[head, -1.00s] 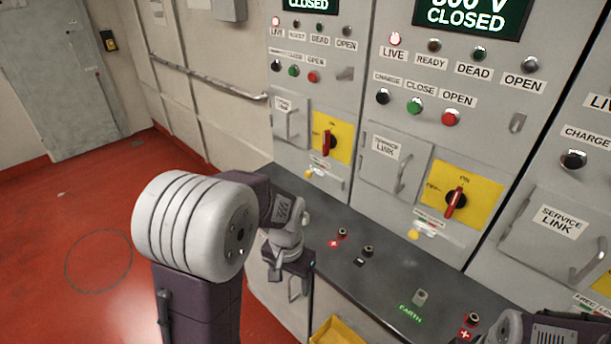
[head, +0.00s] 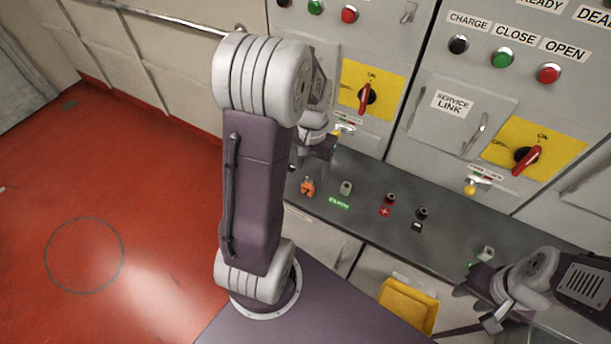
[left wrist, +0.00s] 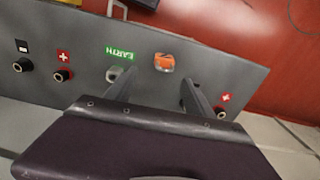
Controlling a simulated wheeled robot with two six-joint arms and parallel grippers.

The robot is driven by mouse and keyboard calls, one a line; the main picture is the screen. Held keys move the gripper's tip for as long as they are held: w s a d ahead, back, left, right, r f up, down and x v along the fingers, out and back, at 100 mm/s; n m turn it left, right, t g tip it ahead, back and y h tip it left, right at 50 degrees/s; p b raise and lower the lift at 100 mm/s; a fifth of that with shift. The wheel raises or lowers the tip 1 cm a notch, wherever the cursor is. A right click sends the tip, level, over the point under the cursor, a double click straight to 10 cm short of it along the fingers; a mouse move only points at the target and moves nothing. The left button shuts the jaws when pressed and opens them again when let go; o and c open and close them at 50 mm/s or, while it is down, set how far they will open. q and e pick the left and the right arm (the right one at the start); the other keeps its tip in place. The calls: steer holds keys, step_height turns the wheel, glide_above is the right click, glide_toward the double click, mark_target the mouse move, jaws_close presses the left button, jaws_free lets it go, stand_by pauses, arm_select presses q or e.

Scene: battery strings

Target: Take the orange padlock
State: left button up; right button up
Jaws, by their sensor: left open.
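The orange padlock (head: 308,187) lies on the dark ledge, beside the green EARTH label (head: 339,203). It also shows in the left wrist view (left wrist: 164,62), beyond and between the two fingertips. My left gripper (head: 318,150) is above and behind the padlock in the head view, partly hidden by my arm. In the left wrist view my left gripper (left wrist: 157,88) is open and empty, its fingers apart and not touching the padlock. My right gripper (head: 480,306) is at the lower right near the ledge, and its jaws are unclear.
The dark ledge (head: 445,243) carries red and black terminals (head: 387,205) and a grey peg (head: 346,187). Cabinets with yellow switch plates (head: 372,88) and red handles rise behind. A yellow bin (head: 408,306) is below the ledge. Red floor lies open at left.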

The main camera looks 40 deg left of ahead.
mark_target(308, 185)
arm_select(q)
steer(key=shift+s+a+r, duration=0.15)
steer(key=shift+s+a, duration=0.15)
steer(key=shift+a, duration=0.2)
steer(key=shift+d, duration=0.25)
step_height(308, 185, down, 4)
steer(key=shift+r, duration=0.15)
steer(key=shift+a, duration=0.1)
steer(key=f, duration=0.5)
steer(key=shift+s+d, duration=0.2)
steer(key=shift+s, duration=0.05)
steer(key=shift+w+a+f, duration=0.15)
steer(key=shift+f, duration=0.1)
jaws_close()
